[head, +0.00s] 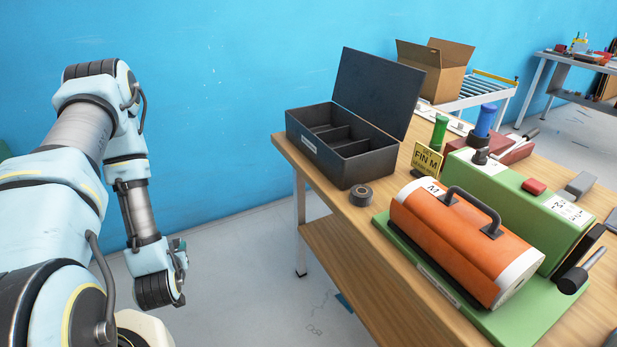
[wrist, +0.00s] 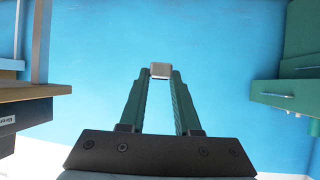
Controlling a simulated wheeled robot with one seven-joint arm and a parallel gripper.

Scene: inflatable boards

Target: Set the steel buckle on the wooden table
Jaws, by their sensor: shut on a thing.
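My gripper (wrist: 160,74) has green fingers, shut on a small pale grey metal piece, the steel buckle (wrist: 167,73), held at the fingertips. In the head view my gripper (head: 179,254) hangs low at the left, in the air, well apart from the table; the buckle cannot be made out there. The wooden table (head: 366,219) stands to the right, with a lower shelf. A wooden edge also shows at the left of the wrist view (wrist: 35,92).
An open black case (head: 330,140), a dark tape roll (head: 360,195), an orange cylinder with a handle (head: 445,230) and a long green block (head: 520,205) crowd the table. A narrow strip by its left edge is bare. A blue wall (head: 220,100) stands behind.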

